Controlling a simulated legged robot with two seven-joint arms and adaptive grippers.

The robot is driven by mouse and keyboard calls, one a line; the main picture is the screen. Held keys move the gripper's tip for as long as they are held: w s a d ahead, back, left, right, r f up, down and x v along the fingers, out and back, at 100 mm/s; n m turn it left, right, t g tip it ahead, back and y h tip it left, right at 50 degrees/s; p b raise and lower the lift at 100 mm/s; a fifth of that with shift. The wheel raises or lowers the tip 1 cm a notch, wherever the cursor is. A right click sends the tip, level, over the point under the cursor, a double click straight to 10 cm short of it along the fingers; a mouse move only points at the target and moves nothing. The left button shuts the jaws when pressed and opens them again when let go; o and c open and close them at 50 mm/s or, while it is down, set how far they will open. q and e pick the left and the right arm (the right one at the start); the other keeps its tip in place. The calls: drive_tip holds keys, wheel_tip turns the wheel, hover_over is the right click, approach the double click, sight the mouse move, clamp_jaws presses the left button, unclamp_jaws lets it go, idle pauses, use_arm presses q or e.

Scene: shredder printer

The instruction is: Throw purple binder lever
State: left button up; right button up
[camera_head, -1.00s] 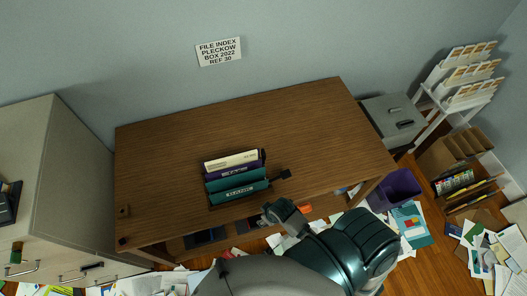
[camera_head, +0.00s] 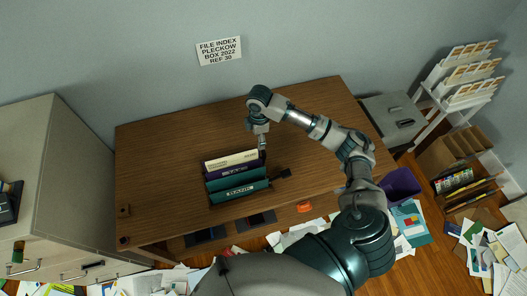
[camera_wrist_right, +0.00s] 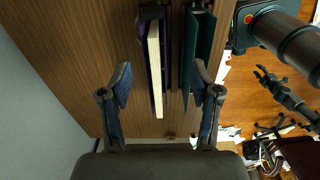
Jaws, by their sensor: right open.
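A purple binder (camera_head: 236,171) stands on the wooden desk between a cream binder (camera_head: 231,160) and teal binders (camera_head: 238,190). My right gripper (camera_head: 262,148) is above the desk at the right end of the cream and purple binders. In the right wrist view my right gripper (camera_wrist_right: 160,82) is open, with its two fingers apart. The cream binder (camera_wrist_right: 155,65) shows between them, with a strip of the purple binder (camera_wrist_right: 148,14) beside it. A teal binder (camera_wrist_right: 199,45) is close to the right finger. No lever on the purple binder is clear. My left gripper is not in view.
A small black object (camera_head: 283,174) sits right of the teal binders. The wooden desk (camera_head: 170,150) is clear to the left. A tall cabinet (camera_head: 28,160) stands at left, a grey box (camera_head: 392,118) and a purple bin (camera_head: 400,185) at right. Papers litter the floor.

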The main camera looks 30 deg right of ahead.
sight(264, 151)
wheel_tip(264, 151, up, 3)
drive_tip(key=d, duration=0.3)
drive_tip(key=f, duration=1.7)
drive_tip(key=shift+w+a+f, duration=0.1)
drive_tip(key=shift+w+a, duration=0.05)
drive_tip(key=shift+w, duration=0.25)
clamp_jaws()
